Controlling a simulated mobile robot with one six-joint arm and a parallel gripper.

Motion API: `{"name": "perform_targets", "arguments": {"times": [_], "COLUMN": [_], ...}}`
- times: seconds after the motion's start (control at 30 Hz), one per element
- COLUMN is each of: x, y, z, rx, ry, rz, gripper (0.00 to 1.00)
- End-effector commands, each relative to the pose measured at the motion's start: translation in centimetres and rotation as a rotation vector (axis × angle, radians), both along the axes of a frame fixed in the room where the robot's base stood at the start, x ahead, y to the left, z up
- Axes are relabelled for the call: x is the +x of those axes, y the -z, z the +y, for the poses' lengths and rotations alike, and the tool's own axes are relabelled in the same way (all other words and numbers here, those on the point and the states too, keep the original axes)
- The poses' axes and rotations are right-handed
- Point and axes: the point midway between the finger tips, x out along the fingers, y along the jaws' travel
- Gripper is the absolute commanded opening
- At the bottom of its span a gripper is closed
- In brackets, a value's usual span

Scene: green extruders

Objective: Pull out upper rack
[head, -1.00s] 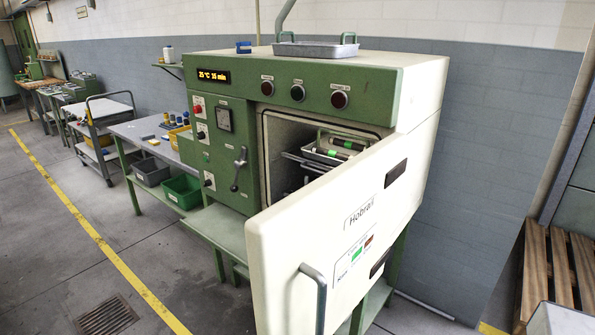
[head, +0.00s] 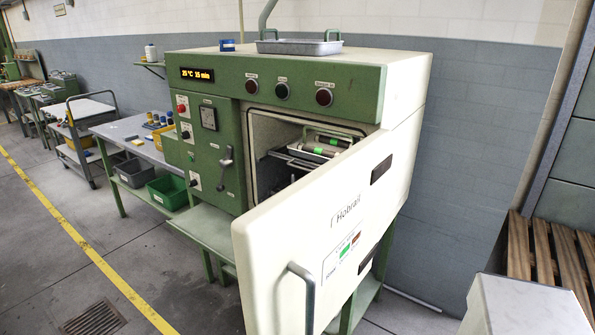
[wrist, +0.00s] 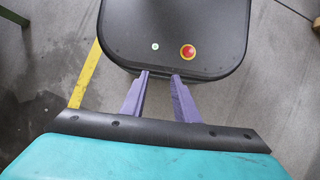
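The green oven (head: 205,115) stands in the middle of the head view with its cream door (head: 330,225) swung open toward me. Inside the chamber, the upper rack (head: 275,157) bears a tray (head: 305,151) with cylinders marked green. The door hides the right and lower parts of the chamber. My gripper (wrist: 158,76) shows only in the wrist view, with two purple fingers apart and nothing between them. It points down over my own base, away from the oven.
A metal tray with green handles (head: 300,46) lies on top of the oven. A workbench (head: 125,130) with bins beneath and a cart (head: 85,110) stand at the left. A wooden slatted pallet (head: 545,255) is at the right. The floor at the left front is clear.

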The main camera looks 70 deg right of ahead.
Motion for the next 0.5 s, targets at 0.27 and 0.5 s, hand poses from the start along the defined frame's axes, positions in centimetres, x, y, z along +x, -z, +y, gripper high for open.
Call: {"name": "perform_targets", "arguments": {"times": [0.27, 0.5], "x": [7.6, 13.5], "y": [-3.5, -8.8], "z": [-8.6, -18.3], "rx": [-0.138, -0.305], "ry": [-0.027, -0.039], "rz": [-0.077, -0.128], "gripper": [0.28, 0.28]}}
